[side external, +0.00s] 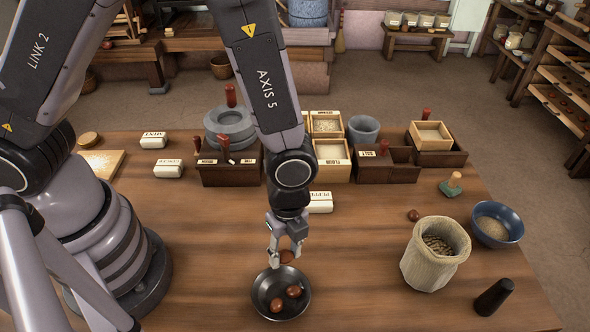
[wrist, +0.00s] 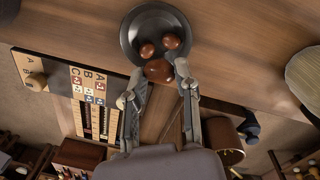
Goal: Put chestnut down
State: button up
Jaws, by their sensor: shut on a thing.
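My gripper (side external: 286,257) is shut on a brown chestnut (side external: 287,256), holding it just above the back rim of a dark round bowl (side external: 259,302). In the wrist view, the held chestnut (wrist: 158,71) sits between my fingertips (wrist: 158,74) and overlaps the near edge of the bowl (wrist: 130,45). Two other chestnuts (side external: 293,291) (side external: 276,305) lie inside the bowl. Another small brown chestnut-like piece (side external: 413,215) lies on the table to the right, apart from the bowl.
Wooden boxes (side external: 387,170) and a stone quern (side external: 230,125) line the table's back. The table around the dark bowl is clear.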

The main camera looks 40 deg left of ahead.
aim_at(289, 286)
jog(key=shift+w+f+m, duration=0.25)
jog(key=shift+w+m, duration=0.05)
jog(key=shift+m, duration=0.4)
notch_tip(289, 286, down, 4)
jog(key=shift+w+r+m, duration=0.1)
jog(key=shift+r+m, duration=0.05)
jog(key=shift+m, duration=0.15)
jog(key=shift+f, duration=2)
jog(key=shift+f, duration=0.1)
jog(key=shift+f, duration=0.5)
jog(key=o, duration=0.8)
jog(key=shift+r, duration=0.1)
